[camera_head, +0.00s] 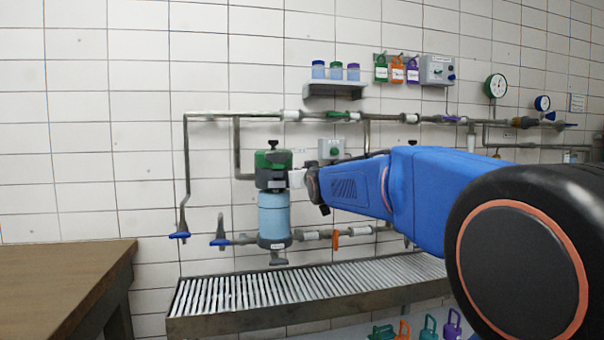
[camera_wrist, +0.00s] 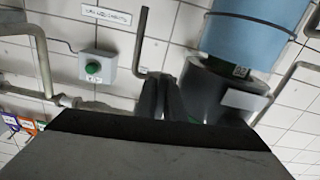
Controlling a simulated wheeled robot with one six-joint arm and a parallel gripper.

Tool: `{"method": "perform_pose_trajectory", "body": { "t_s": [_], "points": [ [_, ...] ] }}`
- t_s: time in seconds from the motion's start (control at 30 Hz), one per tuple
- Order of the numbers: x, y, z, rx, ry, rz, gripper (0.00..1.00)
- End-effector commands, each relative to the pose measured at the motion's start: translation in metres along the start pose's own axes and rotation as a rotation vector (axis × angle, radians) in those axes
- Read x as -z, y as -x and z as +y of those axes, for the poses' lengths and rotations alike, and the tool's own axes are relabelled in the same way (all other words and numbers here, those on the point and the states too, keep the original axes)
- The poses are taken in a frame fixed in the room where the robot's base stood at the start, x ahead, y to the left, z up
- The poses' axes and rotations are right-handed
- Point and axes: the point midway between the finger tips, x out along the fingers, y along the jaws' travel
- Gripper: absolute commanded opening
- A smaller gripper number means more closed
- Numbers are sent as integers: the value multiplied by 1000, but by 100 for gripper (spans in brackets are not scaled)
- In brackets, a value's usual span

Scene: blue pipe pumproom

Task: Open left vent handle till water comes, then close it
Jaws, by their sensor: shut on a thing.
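The filter housing has a dark head with a green part (camera_head: 272,160) and a light blue bowl (camera_head: 274,216). It stands against the tiled wall left of centre in the head view. In the wrist view it appears upside down, with the dark head (camera_wrist: 212,92) and the blue bowl (camera_wrist: 255,30). My gripper (camera_head: 298,179) is at the right side of the head. Its dark fingers (camera_wrist: 161,97) are shut on the vent handle, which they hide almost wholly. A thin bent tube (camera_wrist: 141,42) with a free end runs from beside the fingers. No water shows at it.
A green button box (camera_wrist: 97,66) is on the wall close by. Pipes run above and below, with blue handles (camera_head: 179,235) at left and an orange handle (camera_head: 336,240). A grated drain trough (camera_head: 184,324) lies below; a wooden table (camera_head: 60,275) is at left.

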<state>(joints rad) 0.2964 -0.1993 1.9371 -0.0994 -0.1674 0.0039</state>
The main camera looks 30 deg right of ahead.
Motion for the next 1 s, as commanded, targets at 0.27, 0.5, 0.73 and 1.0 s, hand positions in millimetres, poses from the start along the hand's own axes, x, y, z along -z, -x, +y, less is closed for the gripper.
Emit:
{"method": "perform_pose_trajectory", "body": {
  "t_s": [0.27, 0.5, 0.73, 1.0],
  "points": [
    [0, 0, -1, 0, 206, 0, 0],
    [0, 0, -2, 0, 393, 0, 0],
    [-1, 0, -3, 0, 526, 0, 0],
    [-1, 0, -3, 0, 602, 0, 0]
  ]
}}
